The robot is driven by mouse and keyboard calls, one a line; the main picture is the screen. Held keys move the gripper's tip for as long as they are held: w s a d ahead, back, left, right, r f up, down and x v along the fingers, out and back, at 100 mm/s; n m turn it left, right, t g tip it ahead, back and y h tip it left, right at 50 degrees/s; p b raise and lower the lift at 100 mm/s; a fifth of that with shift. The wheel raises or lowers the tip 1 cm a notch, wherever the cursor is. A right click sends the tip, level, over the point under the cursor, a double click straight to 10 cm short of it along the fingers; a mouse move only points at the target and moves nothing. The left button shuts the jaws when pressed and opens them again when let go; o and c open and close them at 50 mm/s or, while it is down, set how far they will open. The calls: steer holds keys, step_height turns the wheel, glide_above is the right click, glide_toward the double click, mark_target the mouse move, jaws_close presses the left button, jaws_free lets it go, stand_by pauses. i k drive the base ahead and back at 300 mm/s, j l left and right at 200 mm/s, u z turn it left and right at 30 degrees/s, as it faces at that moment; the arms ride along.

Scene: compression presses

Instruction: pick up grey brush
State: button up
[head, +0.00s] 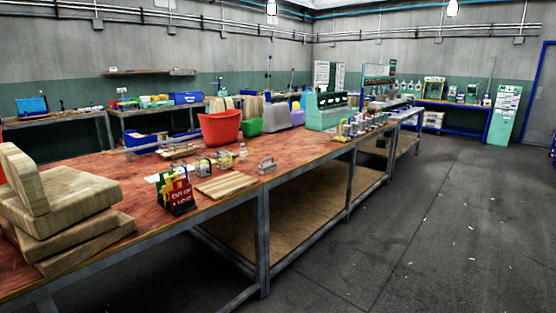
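No object in the head view can be told for certain as the grey brush. A small grey object with a raised top (266,165) stands near the front edge of the long red-brown workbench (312,150); it is too small to tell what it is. A long thin pale handle or bar (152,144) lies toward the back of the same bench, its ends unclear. My gripper is not in view.
Wooden blocks (75,205) are stacked at the bench's near left end. A red-green-yellow holder (175,190), wooden board (225,185), red bin (220,127), green bin (251,127) and green machine (328,110) stand along it. The floor (440,220) at right is clear apart from small scraps.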

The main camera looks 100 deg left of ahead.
mark_target(263, 169)
steer(key=u, duration=2.95)
